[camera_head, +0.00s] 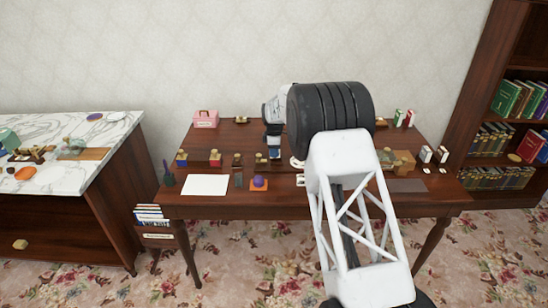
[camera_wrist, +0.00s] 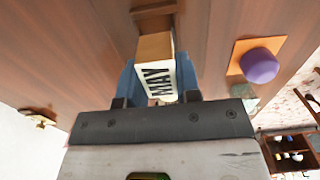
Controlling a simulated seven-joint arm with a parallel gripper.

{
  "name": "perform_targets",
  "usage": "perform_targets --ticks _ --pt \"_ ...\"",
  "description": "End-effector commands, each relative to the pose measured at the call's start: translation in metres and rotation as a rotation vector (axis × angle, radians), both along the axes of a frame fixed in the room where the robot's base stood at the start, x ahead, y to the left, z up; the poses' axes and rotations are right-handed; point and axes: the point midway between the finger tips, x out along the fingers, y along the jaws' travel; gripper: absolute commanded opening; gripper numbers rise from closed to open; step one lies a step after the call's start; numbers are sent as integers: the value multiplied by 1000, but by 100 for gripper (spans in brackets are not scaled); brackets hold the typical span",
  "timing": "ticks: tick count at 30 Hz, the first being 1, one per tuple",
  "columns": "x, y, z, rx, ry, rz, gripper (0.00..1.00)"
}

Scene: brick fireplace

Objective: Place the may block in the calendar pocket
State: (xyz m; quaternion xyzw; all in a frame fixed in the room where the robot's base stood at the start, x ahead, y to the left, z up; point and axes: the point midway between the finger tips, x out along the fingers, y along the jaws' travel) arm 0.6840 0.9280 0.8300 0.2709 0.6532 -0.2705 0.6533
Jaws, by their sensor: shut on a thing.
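The may block (camera_wrist: 157,78), wooden with a white face lettered MAY, sits between the blue fingers of my gripper (camera_wrist: 158,85) in the wrist view. My gripper is shut on it. In the head view my gripper (camera_head: 274,152) is over the middle of the wooden desk (camera_head: 330,207), and the block is too small to make out surely. In the wrist view a brown wooden piece with a raised edge (camera_wrist: 154,11) lies just beyond the block; I cannot tell whether it is the calendar pocket. My own arm hides part of the desk.
A purple ball on an orange base (camera_head: 259,184) and a white sheet (camera_head: 205,185) lie at the desk's front. Small blocks (camera_head: 215,158) stand left of my gripper. A pink box (camera_head: 205,119) is at the back left. More boxes (camera_head: 404,161) stand at the right.

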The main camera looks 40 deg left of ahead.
Motion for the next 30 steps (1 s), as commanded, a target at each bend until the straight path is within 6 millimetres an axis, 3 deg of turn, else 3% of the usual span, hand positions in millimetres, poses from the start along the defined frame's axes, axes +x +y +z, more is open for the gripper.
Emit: perform_targets --ticks 10,30 --pt "0 0 -30 -1 1 0 5" --pt "0 0 -39 -1 1 0 5"
